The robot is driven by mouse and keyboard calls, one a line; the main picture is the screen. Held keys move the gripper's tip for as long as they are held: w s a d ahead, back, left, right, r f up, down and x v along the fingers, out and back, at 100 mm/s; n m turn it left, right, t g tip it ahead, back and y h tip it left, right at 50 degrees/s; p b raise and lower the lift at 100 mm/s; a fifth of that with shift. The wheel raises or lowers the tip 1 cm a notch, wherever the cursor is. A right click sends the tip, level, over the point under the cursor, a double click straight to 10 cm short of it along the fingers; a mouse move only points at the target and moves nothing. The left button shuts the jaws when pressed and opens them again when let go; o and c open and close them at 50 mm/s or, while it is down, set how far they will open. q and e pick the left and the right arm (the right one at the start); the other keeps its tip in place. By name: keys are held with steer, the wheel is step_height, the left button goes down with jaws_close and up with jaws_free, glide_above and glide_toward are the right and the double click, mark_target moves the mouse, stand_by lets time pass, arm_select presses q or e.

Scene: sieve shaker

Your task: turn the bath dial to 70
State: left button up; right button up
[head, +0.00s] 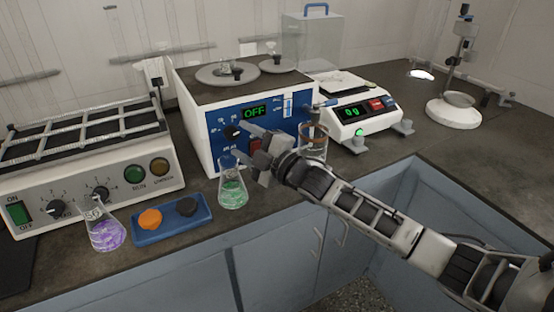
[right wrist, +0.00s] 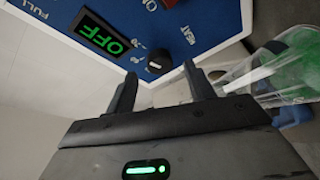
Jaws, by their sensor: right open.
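The water bath (head: 190,100) is a white box with a blue front panel, and its green display (head: 255,112) reads OFF. Its black dial (head: 232,131) is on that panel, left of and below the display. The dial also shows in the right wrist view (right wrist: 158,60), beyond the gap between my fingertips. My right gripper (head: 242,141) is open and empty in front of the panel, its two fingers pointing at the dial. The fingers look apart from the dial. The exact dial setting is too small to read. My left gripper is not in view.
A flask of green liquid (head: 233,190) stands just below my right gripper, close to it. A beaker (head: 314,143) stands right of the gripper. A blue tray (head: 172,222), a purple flask (head: 105,233) and a shaker (head: 95,195) are left. A balance (head: 352,122) stands right.

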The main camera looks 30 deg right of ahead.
steer(key=v, duration=1.3)
steer(key=shift+b, duration=0.4)
steer(key=s+a+f+m+g+h, duration=0.2)
steer(key=s+a+f+m, duration=0.3)
steer(key=s+f+m, duration=0.3)
steer(key=s+a+f+m+g+h, duration=0.2)
steer(key=s+a+f+m+g, duration=0.2)
steer(key=s+a+f+m, duration=0.2)
steer(key=s+f+m, duration=0.2)
steer(key=s+f, duration=0.2)
steer(key=f, duration=0.1)
steer(key=shift+f+g, duration=0.2)
steer(key=shift+g, duration=0.2)
steer(key=shift+a, duration=0.15)
